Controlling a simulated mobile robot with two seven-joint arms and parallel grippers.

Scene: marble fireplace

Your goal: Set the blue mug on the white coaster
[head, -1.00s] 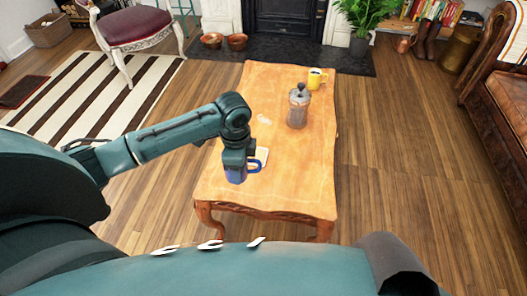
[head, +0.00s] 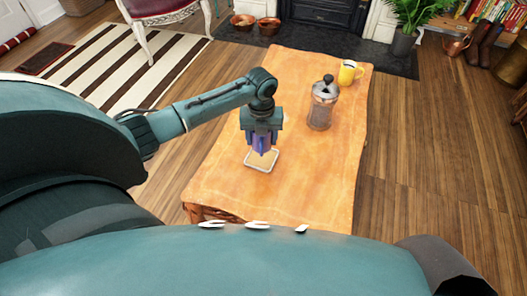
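The blue mug (head: 262,144) shows as a small blue-purple shape under my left gripper (head: 262,138), which appears shut on it. Its handle cannot be made out now. The coaster (head: 262,167), a small square with a white rim and a tan middle, lies on the wooden table (head: 315,185). The mug overlaps the coaster's far part in the head view; whether they touch or a gap lies between them cannot be told. My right gripper is not in view.
A glass and metal coffee press (head: 322,108) stands on the table to the right of the gripper. A yellow mug (head: 349,72) stands behind it near the far edge. A striped rug (head: 110,72) lies on the floor at left.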

